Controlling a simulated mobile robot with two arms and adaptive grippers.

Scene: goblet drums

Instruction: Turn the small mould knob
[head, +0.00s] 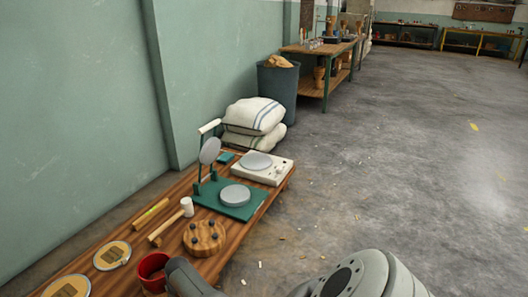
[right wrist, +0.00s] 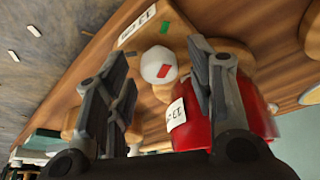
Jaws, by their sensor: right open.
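In the right wrist view, a small round whitish knob (right wrist: 157,66) with a red mark sits on a wooden piece below a label strip. I take it to be the small mould knob. My right gripper (right wrist: 158,55) is open, with its two fingers on either side of the knob in the picture. I cannot tell whether they touch it. In the head view the knob is not seen; my grey arm covers the bench's near end. My left gripper is not in view.
A red pot (head: 152,268) stands on the wooden bench (head: 228,225); it also shows beside the right finger in the wrist view (right wrist: 259,112). A round wooden block with dark pegs (head: 204,238), a mallet (head: 185,207) and a green press (head: 238,205) lie beyond. The floor rightward is open.

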